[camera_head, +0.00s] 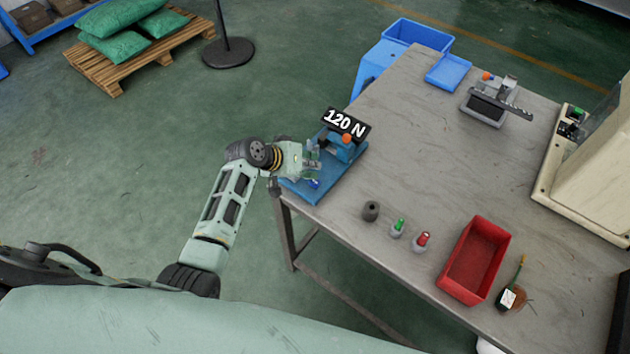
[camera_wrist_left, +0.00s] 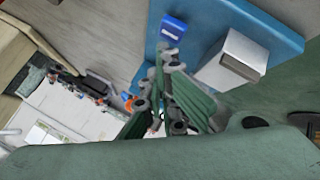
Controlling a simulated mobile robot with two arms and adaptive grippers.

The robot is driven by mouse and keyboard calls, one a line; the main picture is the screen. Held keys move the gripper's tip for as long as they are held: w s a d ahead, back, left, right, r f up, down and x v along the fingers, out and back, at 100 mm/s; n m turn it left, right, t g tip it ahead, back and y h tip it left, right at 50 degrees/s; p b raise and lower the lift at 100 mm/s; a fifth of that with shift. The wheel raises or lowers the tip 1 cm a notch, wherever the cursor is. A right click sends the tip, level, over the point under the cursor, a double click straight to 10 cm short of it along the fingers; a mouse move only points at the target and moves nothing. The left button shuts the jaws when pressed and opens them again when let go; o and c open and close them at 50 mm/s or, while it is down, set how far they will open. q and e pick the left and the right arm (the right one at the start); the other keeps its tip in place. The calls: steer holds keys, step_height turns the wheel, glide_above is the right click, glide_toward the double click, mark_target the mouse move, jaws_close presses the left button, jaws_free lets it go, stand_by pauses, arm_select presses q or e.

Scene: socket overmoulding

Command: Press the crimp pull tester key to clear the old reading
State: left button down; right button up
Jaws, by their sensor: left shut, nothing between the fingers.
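The crimp pull tester (camera_head: 325,185) has a blue base plate at the table's near left corner, with an orange knob at its back. Its black display (camera_head: 346,123) reads "120 N". A small blue key (camera_head: 314,184) sits at the near end of the base. In the left wrist view the blue key (camera_wrist_left: 173,28) shows just beyond the fingertips, beside a silver block (camera_wrist_left: 232,60) on the blue plate. My left gripper (camera_head: 314,166) is shut and empty over the tester, close to the key. Its fingers (camera_wrist_left: 168,62) appear apart from the key, but contact is hard to judge. My right gripper is out of view.
On the grey table (camera_head: 400,150) stand a dark cylinder (camera_head: 371,211), a green-topped piece (camera_head: 397,228), a red-topped piece (camera_head: 421,242) and a red bin (camera_head: 473,261). A grey device (camera_head: 490,105) and blue tray (camera_head: 449,72) are further back. The table's middle is clear.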

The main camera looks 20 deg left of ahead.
arm_select(q)
steer(key=shift+f, duration=0.45)
steer(key=shift+f+b, duration=0.55)
stand_by(0.9)
steer(key=shift+r, duration=0.15)
steer(key=shift+r+p, duration=0.85)
steer(key=shift+p, duration=0.1)
step_height(320, 180, up, 5)
steer(key=p, duration=0.4)
steer(key=shift+p, duration=0.4)
